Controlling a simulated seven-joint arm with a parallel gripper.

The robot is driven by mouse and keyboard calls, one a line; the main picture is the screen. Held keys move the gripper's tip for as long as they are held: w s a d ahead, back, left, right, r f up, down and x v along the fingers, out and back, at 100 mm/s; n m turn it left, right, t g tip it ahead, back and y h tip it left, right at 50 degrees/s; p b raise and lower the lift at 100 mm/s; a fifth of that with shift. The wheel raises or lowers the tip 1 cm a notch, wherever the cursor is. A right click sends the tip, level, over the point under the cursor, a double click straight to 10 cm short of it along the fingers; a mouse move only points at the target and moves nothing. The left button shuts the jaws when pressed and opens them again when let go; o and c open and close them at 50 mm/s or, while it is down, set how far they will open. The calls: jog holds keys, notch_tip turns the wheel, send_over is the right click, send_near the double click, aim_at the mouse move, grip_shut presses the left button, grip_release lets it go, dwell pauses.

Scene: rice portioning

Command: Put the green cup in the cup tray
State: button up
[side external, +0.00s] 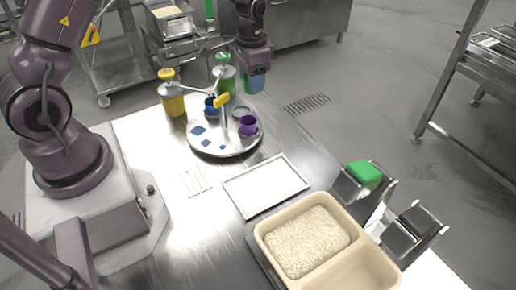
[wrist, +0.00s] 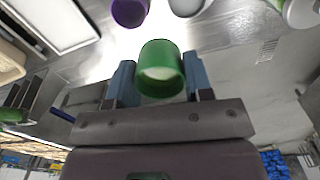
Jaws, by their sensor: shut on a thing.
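The green cup (wrist: 162,72) is held between the two blue fingers of my gripper (wrist: 160,82), with its pale inside partly visible in the wrist view. In the side external view my gripper (side external: 254,80) is raised at the far end of the table, behind the round tray. Its fingers largely hide the cup there. A round metal tray (side external: 232,153) carries a blue cup (side external: 210,106), a purple cup (side external: 248,125) and blue square marks. An empty white rectangular tray (side external: 265,186) lies nearer the camera; I cannot tell which tray is the cup tray.
A yellow pump bottle (side external: 173,99) and a green pump bottle (side external: 225,80) stand behind the round tray. A beige bin (side external: 348,225) with rice is at the front, beside metal holders and a green block (side external: 364,173).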

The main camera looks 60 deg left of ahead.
jog(key=s+d+f+m, duration=0.1)
jog(key=d+m, duration=0.1)
jog(key=d, duration=0.7)
jog(key=m, duration=0.1)
send_over(266, 185)
notch_tip(266, 185, down, 6)
jog(key=shift+f, duration=2.45)
jog(key=shift+f, duration=0.15)
jog(key=o, duration=1)
